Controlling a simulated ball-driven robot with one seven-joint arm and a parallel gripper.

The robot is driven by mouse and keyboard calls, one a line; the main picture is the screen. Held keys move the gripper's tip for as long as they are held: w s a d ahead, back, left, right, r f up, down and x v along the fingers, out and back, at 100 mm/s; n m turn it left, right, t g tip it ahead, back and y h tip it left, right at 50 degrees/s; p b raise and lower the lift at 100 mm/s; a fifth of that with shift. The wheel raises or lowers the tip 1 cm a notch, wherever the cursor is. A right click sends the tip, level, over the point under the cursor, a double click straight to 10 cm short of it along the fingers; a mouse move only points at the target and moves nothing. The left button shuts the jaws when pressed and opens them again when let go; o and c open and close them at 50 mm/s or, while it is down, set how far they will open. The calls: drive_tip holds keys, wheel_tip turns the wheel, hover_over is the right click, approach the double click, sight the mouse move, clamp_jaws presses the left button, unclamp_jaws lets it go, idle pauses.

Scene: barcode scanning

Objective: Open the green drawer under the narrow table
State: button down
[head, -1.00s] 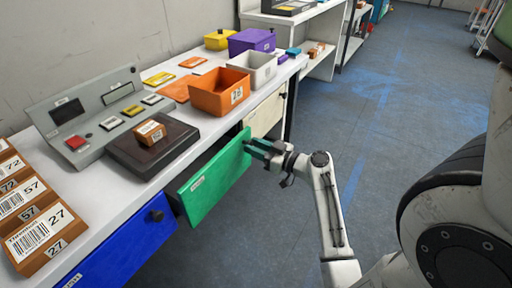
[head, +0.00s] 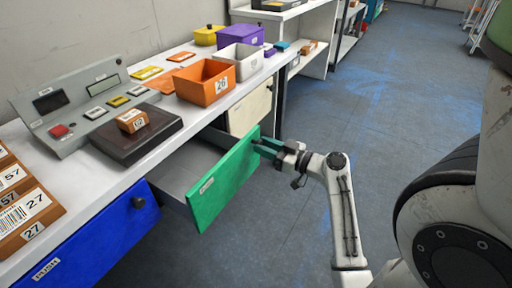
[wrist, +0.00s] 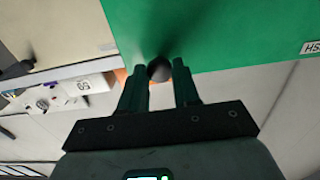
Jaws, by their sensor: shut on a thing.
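The green drawer (head: 222,186) stands pulled out from under the narrow table (head: 187,112), and its grey inside (head: 181,172) shows in the head view. My gripper (head: 268,148) is at the far end of the green front. In the wrist view my gripper (wrist: 160,75) is shut on the drawer's dark round knob (wrist: 159,69), with a finger on each side. The green front (wrist: 220,35) fills the upper right of that view, with part of a label at its right edge.
A blue drawer (head: 95,245) and a cream drawer (head: 250,112) flank the green one. On the table are an orange bin (head: 196,91), a dark scanner pad (head: 115,148) with a small box (head: 132,121), and a button panel (head: 72,122). The floor (head: 385,95) at right is clear.

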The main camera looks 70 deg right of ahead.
drive_tip(key=b+v, duration=0.2)
drive_tip(key=v, duration=0.8)
drive_tip(key=c, duration=0.8)
unclamp_jaws()
drive_tip(key=shift+s, duration=0.1)
drive_tip(key=v, duration=1)
drive_tip(key=shift+s+f, duration=0.1)
drive_tip(key=shift+s, duration=0.25)
